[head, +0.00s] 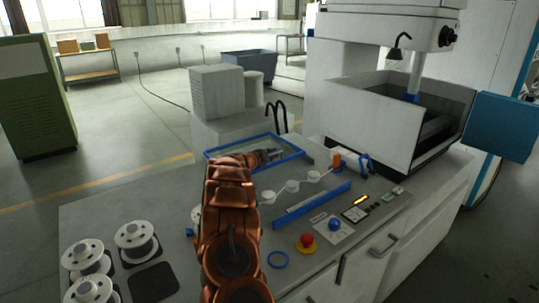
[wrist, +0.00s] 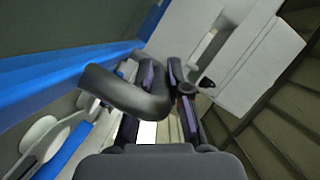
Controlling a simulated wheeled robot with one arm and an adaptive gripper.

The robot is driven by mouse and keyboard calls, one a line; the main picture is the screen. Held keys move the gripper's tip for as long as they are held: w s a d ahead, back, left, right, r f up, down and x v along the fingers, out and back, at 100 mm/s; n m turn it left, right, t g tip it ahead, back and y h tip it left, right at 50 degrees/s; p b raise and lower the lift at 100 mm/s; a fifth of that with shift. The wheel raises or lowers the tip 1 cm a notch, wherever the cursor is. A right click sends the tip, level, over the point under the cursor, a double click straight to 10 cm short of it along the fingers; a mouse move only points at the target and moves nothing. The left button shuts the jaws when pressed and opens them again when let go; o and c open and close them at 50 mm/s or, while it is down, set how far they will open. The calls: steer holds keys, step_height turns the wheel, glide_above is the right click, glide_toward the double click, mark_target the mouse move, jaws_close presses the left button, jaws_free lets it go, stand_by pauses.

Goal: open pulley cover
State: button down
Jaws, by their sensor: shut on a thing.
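The pulley cover (head: 238,141) is a clear pane in a blue frame, standing raised and tilted at the back of the machine's grey top. Its blue edge also shows along the left of the wrist view (wrist: 50,75). White pulleys (head: 291,186) lie exposed in front of it, behind a low blue strip (head: 312,205). My gripper (head: 274,154) is at the cover's frame. In the wrist view, its purple-padded fingers (wrist: 160,75) are shut on the cover's dark curved handle (wrist: 120,90). My arm hides part of the cover and the pulley row in the head view.
White wire spools (head: 136,241) stand at the front left of the top. A red button (head: 307,241) and a small control panel lie at the front right. A grey box unit (head: 218,92) stands behind the cover. The white tank (head: 395,113) is at the right.

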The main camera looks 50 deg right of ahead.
steer(key=shift+s+d, duration=0.2)
steer(key=c, duration=1.4)
jaws_free()
steer(key=shift+w, duration=0.1)
steer(key=shift+o, duration=1.3)
steer(key=shift+w+a, duration=0.2)
steer(key=v, duration=1.2)
